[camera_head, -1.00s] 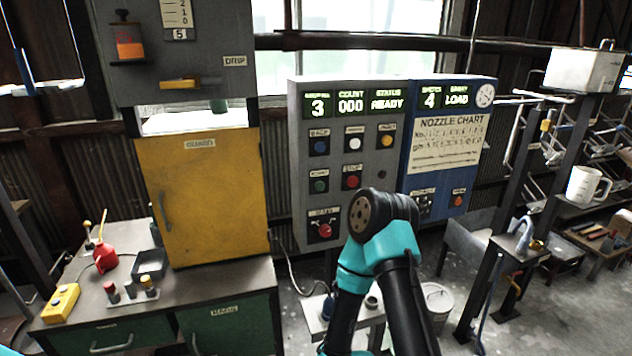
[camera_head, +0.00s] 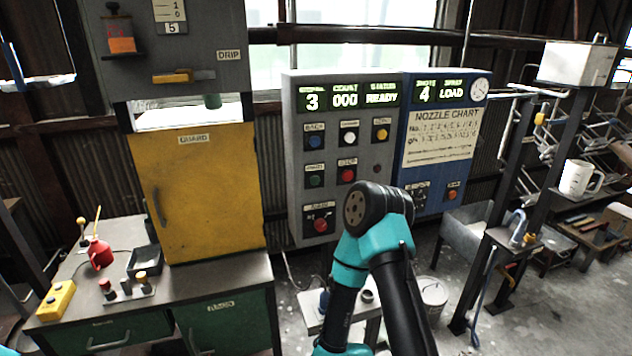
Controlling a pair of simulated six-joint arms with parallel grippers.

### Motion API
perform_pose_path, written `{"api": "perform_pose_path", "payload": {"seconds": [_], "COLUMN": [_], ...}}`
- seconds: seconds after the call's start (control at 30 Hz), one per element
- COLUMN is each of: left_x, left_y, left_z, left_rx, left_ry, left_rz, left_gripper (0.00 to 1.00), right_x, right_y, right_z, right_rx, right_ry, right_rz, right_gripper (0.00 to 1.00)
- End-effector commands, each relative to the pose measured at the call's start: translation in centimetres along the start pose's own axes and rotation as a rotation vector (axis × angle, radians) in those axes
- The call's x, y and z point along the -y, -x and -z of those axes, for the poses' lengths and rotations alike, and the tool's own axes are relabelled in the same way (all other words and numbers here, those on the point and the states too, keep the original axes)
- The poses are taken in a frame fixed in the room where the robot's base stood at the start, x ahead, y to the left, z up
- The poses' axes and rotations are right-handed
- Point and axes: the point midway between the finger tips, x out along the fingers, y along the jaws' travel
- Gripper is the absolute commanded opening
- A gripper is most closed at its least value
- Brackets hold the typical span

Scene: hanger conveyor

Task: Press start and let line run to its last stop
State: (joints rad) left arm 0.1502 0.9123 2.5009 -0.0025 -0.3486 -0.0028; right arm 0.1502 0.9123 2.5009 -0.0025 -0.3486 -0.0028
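The grey control panel (camera_head: 296,200) stands in the middle. Its display (camera_head: 346,97) reads 3, 000 and READY. Below it are a blue button (camera_head: 315,142), a white button (camera_head: 349,138) and a yellow button (camera_head: 381,135), then a green button (camera_head: 315,181) and a red button (camera_head: 347,175). A larger red button (camera_head: 320,225) sits at the bottom. The small labels are hard to read. The adjoining blue panel (camera_head: 408,160) shows 4 and LOAD. My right arm rises in front of the panels' lower edge; its gripper is not visible. My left gripper is out of view.
A yellow guard door (camera_head: 205,195) is shut at left, above a bench (camera_head: 215,276) with a red oil can (camera_head: 100,253) and a yellow button box (camera_head: 56,300). A bucket (camera_head: 432,297) stands on the floor. A white jug (camera_head: 578,180) sits on the right shelf.

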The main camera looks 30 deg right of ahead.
Motion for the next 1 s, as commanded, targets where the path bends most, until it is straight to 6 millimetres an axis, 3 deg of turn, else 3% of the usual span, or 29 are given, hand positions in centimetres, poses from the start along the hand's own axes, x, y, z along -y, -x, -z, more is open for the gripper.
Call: {"api": "perform_pose_path", "payload": {"seconds": [0.4,1.0], "left_x": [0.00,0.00], "left_y": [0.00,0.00], "left_z": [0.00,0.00], "left_rx": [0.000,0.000], "left_ry": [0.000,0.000], "left_rz": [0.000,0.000], "left_gripper": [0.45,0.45], "right_x": [0.00,0.00], "right_y": [0.00,0.00], "right_z": [0.00,0.00], "right_rx": [0.000,0.000], "right_ry": [0.000,0.000], "right_rz": [0.000,0.000], "right_gripper": [0.00,0.00]}}
